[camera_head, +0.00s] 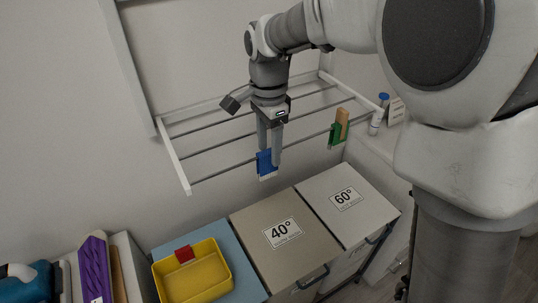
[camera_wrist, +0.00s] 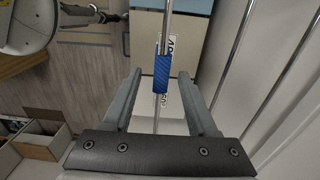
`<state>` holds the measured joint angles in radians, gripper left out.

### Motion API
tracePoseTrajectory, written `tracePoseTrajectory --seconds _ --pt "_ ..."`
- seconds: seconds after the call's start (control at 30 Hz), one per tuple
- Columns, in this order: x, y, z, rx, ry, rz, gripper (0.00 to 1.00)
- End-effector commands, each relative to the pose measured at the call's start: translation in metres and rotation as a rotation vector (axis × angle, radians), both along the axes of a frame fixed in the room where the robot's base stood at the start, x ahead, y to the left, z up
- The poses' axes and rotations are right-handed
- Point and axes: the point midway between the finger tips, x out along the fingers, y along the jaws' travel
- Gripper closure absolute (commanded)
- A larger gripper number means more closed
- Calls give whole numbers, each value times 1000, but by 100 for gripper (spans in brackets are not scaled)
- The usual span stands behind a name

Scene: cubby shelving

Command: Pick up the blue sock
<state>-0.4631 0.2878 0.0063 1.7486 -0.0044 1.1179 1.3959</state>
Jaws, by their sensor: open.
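The blue sock (camera_head: 265,162) hangs over the front rail of the wall drying rack (camera_head: 175,165). In the wrist view the sock (camera_wrist: 161,75) is a ribbed blue piece draped on a metal rod, between and a little beyond my fingertips. My gripper (camera_head: 269,150) points down at the sock from above, and its fingers partly cover it in the head view. In the wrist view my gripper (camera_wrist: 164,75) is open with one finger on each side of the rod. Whether a finger touches the sock I cannot tell.
Green and tan cloths (camera_head: 338,130) hang at the rack's right end, near a blue-capped bottle (camera_head: 378,114). Below are lids marked 40° (camera_head: 300,245) and 60° (camera_head: 365,210). A yellow tray (camera_head: 222,262) with a red item (camera_head: 185,254) sits left of them.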

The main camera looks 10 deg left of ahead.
Motion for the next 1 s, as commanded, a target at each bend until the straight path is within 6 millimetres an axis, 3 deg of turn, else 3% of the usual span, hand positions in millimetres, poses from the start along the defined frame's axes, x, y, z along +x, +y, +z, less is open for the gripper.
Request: tracePoseTrajectory --seconds 0.4,0.67,1.0 --pt "-2 3 -49 -1 1 0 41" --pt "-1 3 -52 0 -1 -1 41" --pt "-1 3 -52 0 -1 -1 100"
